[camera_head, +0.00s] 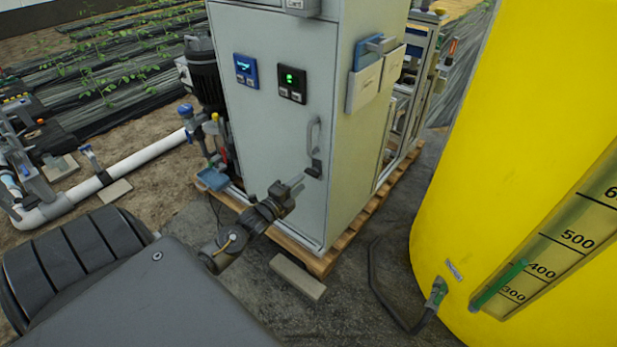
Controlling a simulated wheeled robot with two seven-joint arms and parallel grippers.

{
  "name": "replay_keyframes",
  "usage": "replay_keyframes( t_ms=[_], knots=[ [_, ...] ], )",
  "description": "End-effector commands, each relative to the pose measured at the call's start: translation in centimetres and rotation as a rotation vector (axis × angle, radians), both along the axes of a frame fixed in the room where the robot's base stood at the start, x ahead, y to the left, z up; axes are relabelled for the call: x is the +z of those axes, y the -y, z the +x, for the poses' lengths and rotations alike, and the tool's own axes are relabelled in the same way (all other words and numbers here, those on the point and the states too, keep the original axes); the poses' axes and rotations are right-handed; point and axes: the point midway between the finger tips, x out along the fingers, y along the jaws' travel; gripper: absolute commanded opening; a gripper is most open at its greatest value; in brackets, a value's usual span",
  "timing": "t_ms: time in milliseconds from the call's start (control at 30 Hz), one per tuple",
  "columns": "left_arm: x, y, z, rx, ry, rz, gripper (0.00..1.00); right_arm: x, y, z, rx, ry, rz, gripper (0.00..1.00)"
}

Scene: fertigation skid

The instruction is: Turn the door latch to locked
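The grey control cabinet's door (262,130) faces me and looks closed. A grey pull handle (313,133) stands upright near its right edge. Just below it is a small dark door latch (314,169); its exact angle is too small to tell. My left gripper (299,181) is just left of and slightly below the latch, pointing toward it. I cannot tell whether its fingers touch the latch or how far apart they are. My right gripper is not in view.
The cabinet stands on a wooden pallet (318,262). A loose block (298,278) lies in front of it. A large yellow tank (500,150) with a hose (378,285) is at the right. White pipe (85,188) runs at the left.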

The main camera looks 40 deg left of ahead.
Motion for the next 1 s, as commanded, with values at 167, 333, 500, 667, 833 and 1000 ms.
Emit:
replay_keyframes(
  t_ms=[167,333,500,667,833,1000],
  knots=[
    [-0.1,0.0,3.2,0.0,0.001,-0.001,0.33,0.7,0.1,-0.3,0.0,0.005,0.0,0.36],
    [-0.1,-0.1,5.0,0.001,0.0,-0.001,0.33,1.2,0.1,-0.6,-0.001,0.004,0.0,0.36],
    [-0.1,-0.1,5.6,0.0,-0.001,-0.001,0.33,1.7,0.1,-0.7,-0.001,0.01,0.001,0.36],
    [-0.1,-0.1,5.6,0.0,-0.002,-0.001,0.33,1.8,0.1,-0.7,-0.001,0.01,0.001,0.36],
    [-0.1,-0.1,5.6,0.0,-0.001,-0.001,0.18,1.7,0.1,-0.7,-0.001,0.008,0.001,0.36],
    [-0.1,-0.1,5.6,0.0,-0.001,-0.001,0.0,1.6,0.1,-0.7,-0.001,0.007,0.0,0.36]
  ],
)
